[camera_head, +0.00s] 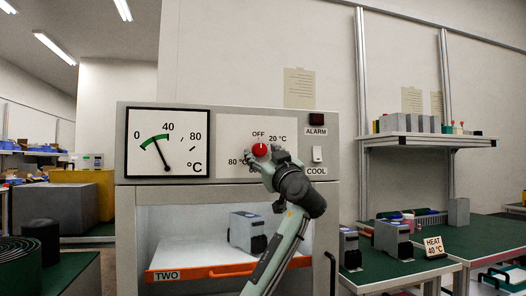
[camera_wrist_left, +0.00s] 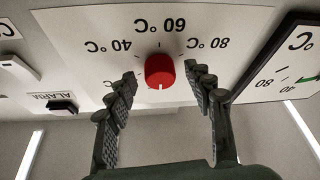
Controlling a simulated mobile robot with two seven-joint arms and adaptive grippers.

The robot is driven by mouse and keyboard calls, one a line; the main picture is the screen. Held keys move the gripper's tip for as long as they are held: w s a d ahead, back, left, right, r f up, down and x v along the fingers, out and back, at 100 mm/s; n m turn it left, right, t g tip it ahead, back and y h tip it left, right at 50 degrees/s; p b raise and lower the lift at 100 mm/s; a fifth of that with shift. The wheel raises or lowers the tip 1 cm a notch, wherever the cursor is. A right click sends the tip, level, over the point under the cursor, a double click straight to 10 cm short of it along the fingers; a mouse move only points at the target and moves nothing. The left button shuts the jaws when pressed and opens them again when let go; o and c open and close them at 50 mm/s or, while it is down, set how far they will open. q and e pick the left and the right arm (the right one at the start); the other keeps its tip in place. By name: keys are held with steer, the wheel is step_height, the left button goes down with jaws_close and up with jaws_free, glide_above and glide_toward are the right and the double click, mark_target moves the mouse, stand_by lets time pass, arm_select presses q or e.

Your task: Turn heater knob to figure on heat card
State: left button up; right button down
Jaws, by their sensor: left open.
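The red heater knob (camera_head: 260,150) is on the white dial plate of the grey cabinet. In the left wrist view, which is upside down, the knob (camera_wrist_left: 160,71) has a white mark toward the picture's bottom, the OFF side. Labels 40, 60 and 80 °C show around it; the head view shows OFF, 20 °C and 80 °C, the rest hidden by my gripper. My left gripper (camera_wrist_left: 168,82) is open, one finger on either side of the knob, with gaps visible. The heat card (camera_head: 434,246) reads HEAT 40 °C and stands on the right bench. My right gripper is not in view.
Left of the dial, a gauge (camera_head: 182,157) has its needle in the green band, left of 40. A dark red ALARM lamp (camera_head: 316,119) and a white COOL switch (camera_head: 317,154) are at the right. Below is an open chamber with a grey device (camera_head: 246,232) and an orange-handled tray.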

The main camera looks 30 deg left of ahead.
arm_select(q)
steer(key=shift+a, duration=0.1)
steer(key=shift+c, duration=0.4)
steer(key=c, duration=1.1)
